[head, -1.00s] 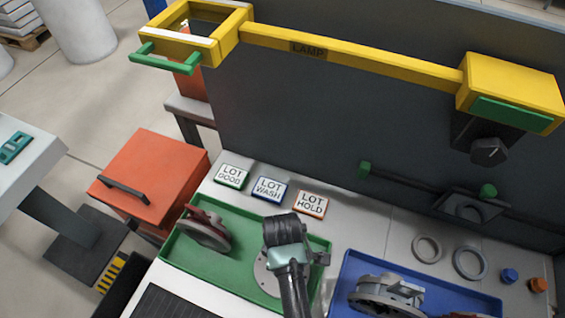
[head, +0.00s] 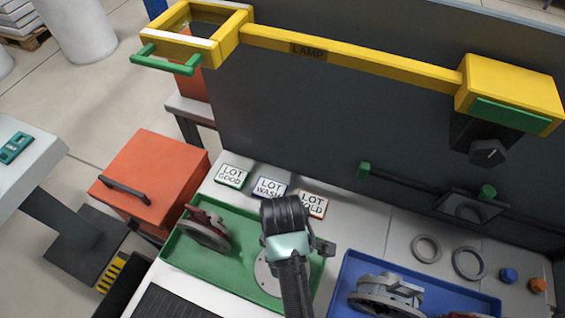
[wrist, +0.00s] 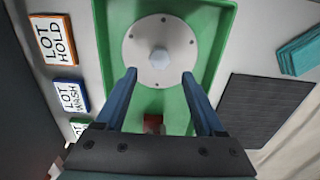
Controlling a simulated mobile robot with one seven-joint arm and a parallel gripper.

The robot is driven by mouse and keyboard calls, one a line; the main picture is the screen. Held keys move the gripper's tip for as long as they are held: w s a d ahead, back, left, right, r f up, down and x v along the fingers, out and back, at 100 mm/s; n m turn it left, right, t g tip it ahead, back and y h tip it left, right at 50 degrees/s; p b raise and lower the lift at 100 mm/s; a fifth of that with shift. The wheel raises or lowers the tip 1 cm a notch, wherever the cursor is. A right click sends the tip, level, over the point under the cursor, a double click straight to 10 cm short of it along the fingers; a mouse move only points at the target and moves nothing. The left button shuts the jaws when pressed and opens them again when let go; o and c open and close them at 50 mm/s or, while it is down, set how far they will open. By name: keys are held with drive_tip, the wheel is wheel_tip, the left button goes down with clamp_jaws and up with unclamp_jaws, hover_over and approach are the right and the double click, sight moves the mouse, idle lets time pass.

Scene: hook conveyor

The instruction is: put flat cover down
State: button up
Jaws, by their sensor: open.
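The flat cover, a round light-grey disc with small holes round its rim and a hex knob in the middle, lies in the green tray (head: 185,258). The cover (wrist: 138,42) shows nearly whole in the wrist view; in the head view it (head: 263,278) is partly hidden behind my arm. My gripper (wrist: 159,74) is open, its two blue fingers apart on either side of the cover's near edge in the picture, with nothing between them. In the head view my gripper (head: 287,243) is above the tray's right part; its fingertips are hidden.
A grey and dark-red part (head: 205,230) stands in the tray's left. A blue tray (head: 345,270) with a grey metal part (head: 388,293) is at right. Lot cards (head: 232,176) lie behind the green tray. A yellow lamp arm (head: 350,60) spans the back.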

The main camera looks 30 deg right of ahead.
wheel_tip(320, 180, up, 6)
drive_tip(key=shift+f, duration=0.25)
idle(0.5)
